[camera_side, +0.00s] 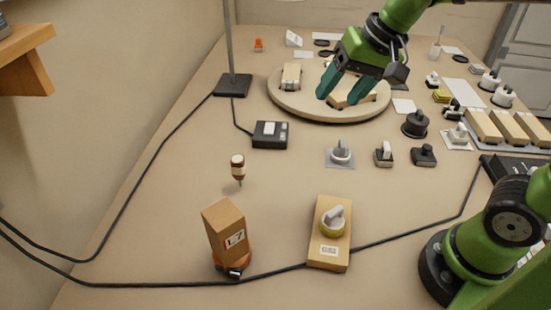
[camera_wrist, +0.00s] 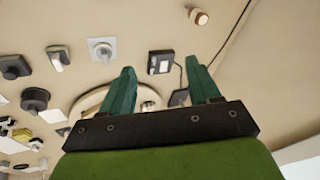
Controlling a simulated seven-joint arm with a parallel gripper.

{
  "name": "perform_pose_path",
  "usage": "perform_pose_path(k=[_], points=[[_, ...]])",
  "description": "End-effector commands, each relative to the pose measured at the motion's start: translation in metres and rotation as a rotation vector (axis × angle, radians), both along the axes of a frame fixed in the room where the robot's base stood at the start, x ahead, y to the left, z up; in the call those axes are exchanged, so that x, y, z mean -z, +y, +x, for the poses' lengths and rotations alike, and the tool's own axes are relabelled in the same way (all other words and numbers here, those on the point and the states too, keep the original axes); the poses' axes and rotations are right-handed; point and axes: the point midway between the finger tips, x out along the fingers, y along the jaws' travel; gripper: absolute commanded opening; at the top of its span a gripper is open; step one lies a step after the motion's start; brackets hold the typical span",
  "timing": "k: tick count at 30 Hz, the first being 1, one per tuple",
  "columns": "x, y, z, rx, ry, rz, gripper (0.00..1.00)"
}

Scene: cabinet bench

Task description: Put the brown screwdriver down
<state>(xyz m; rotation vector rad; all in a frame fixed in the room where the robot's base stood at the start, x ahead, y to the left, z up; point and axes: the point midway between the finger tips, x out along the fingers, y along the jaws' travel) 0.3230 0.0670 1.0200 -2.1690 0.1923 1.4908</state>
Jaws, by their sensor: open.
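A small brown-and-white piece with a thin tip (camera_side: 238,167), which looks like the brown screwdriver, is on the open bench left of centre, tip toward the camera. I cannot tell whether it stands or lies. What looks like the same piece shows at the top of the wrist view (camera_wrist: 198,17). My gripper (camera_side: 342,93) is well away from it, at the round pale turntable (camera_side: 290,107) near the back. Its teal fingers are apart, also in the wrist view (camera_wrist: 161,80). A wooden block (camera_side: 347,101) shows between and behind the fingers; contact is unclear.
Another block (camera_side: 291,76) sits on the turntable. A black box (camera_side: 270,135) and lamp base (camera_side: 232,85) stand left of it. An L7 box (camera_side: 226,233) and a block with a knob (camera_side: 330,245) stand in front, near a cable. Knobs and switches crowd the right.

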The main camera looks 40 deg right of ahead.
Motion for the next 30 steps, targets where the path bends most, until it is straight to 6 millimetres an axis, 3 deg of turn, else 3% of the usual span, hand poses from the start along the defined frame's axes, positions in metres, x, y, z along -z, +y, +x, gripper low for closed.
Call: perform_pose_path(k=[1, 3, 9, 14, 30], points=[[-0.001, -0.01, -0.02, -0.011, -0.048, -0.001, 0.61], [0.003, -0.019, -0.042, -0.033, -0.106, -0.009, 0.61], [0.019, -0.032, -0.08, -0.07, -0.216, -0.033, 0.61], [0.025, -0.034, -0.088, -0.08, -0.243, -0.042, 0.61], [0.025, -0.034, -0.088, -0.081, -0.241, -0.041, 0.61]])
